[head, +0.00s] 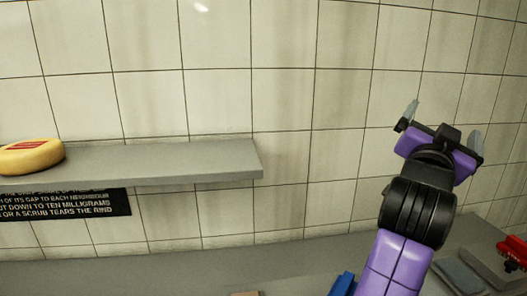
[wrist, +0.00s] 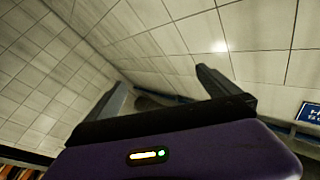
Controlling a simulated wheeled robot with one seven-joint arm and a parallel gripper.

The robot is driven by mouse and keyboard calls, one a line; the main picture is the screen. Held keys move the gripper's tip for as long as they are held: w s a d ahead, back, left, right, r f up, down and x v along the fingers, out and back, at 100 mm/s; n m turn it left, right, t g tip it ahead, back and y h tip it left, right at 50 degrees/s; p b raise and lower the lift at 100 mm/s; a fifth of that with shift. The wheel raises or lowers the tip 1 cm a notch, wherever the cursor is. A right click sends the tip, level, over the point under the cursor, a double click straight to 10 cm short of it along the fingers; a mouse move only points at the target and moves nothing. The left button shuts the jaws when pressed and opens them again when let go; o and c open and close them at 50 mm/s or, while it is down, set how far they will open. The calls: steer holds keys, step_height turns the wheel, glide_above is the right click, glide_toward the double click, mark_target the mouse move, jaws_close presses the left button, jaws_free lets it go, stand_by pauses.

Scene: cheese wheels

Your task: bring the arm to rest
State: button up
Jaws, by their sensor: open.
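My gripper (head: 442,124) is raised at the right of the head view, in front of the tiled wall. Its two fingers stand wide apart with nothing between them. In the wrist view my gripper (wrist: 160,85) is also open and empty, with tiled wall beyond the fingers. My purple and black arm rises from the bottom edge of the head view. The gripper is well to the right of the shelf and touches nothing that I can see.
A grey shelf (head: 190,163) holds a yellow cheese wheel (head: 32,157) at far left. A black sign (head: 112,203) is below it. On the grey counter (head: 190,268) are a blue object (head: 342,284), a grey tray (head: 459,275) and a red object (head: 514,250).

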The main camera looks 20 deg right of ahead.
steer(key=w+a+f+n+t+y+b, duration=0.1)
steer(key=w+a+f+n+t+y, duration=0.15)
steer(key=a+n+t, duration=0.5)
steer(key=s+a+f+n+t+y+b, duration=0.1)
steer(key=s+a+f+n+t+y, duration=0.15)
steer(key=a+f+n+y, duration=0.5)
steer(key=s+a+f+n+t+y+b, duration=0.1)
steer(key=a+f+n+t+y, duration=0.4)
steer(key=a+f, duration=0.5)
steer(key=s+a+f+m+g+y+b, duration=0.1)
steer(key=s+a+f+g+y+b, duration=0.1)
steer(key=s+f, duration=1.1)
steer(key=s+a+f+m+g+y+b, duration=0.1)
steer(key=s+a+f+g, duration=0.4)
steer(key=s+f, duration=0.9)
steer(key=shift+a+f+m+g+y+b, duration=0.2)
steer(key=shift+m+g+y+b, duration=0.25)
steer(key=shift+g+b, duration=0.4)
steer(key=shift+s+d+f, duration=0.1)
steer(key=shift+d, duration=0.05)
steer(key=shift+c, duration=0.2)
